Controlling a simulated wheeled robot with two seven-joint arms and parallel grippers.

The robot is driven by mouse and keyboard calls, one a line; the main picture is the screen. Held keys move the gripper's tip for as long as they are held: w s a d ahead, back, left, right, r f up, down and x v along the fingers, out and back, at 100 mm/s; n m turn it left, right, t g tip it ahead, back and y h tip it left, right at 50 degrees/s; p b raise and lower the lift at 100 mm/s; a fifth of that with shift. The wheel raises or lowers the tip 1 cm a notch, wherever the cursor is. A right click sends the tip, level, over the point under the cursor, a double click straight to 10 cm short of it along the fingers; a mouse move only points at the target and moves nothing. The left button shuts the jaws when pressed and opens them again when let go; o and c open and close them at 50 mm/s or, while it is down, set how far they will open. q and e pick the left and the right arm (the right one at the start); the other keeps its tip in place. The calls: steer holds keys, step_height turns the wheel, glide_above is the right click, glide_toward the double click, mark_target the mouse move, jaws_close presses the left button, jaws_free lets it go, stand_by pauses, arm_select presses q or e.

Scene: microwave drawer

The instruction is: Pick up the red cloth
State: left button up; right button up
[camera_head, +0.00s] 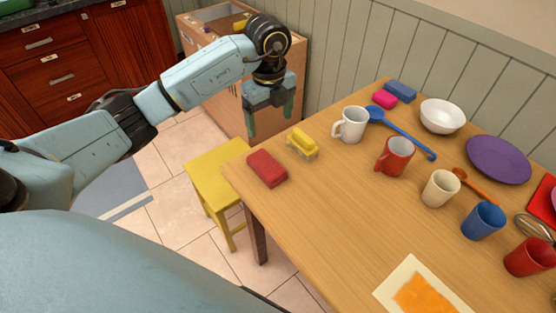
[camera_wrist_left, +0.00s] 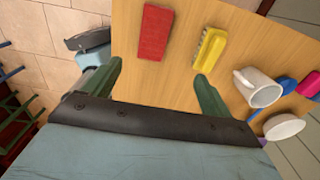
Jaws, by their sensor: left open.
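The red cloth (camera_head: 267,168) is a small folded red block lying flat near the left corner of the wooden table. It also shows in the left wrist view (camera_wrist_left: 155,32), ahead of the fingers and between their lines. My left gripper (camera_head: 270,118) is open and empty, pointing down at the far left edge of the table, above and behind the cloth in the head view. Its two green fingers (camera_wrist_left: 158,80) are spread wide in the left wrist view and do not touch the cloth. My right gripper is not in view.
A yellow brush (camera_head: 302,143) lies close beside the cloth on the wooden table (camera_head: 300,215). A white mug (camera_head: 350,124), red mug (camera_head: 395,156) and blue spoon (camera_head: 405,134) are farther right. A yellow stool (camera_head: 208,178) stands by the table's left edge. The table's front-left area is clear.

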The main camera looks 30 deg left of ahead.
arm_select(q)
steer(key=f+b, duration=0.1)
steer(key=f, duration=0.1)
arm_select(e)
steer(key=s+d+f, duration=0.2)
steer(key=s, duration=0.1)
arm_select(q)
steer(key=b, duration=0.2)
glide_above(269, 166)
steer(key=f, duration=0.7)
steer(key=shift+w+f, duration=0.1)
steer(key=shift+w, duration=0.25)
steer(key=shift+f, duration=0.5)
steer(key=f, duration=0.3)
steer(key=f+b, duration=0.1)
steer(key=shift+s+f, duration=0.2)
steer(key=shift+s, duration=0.2)
steer(key=shift+f, duration=0.35)
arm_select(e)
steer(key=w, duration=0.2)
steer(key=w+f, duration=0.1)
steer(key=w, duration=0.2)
arm_select(q)
steer(key=c, duration=1.1)
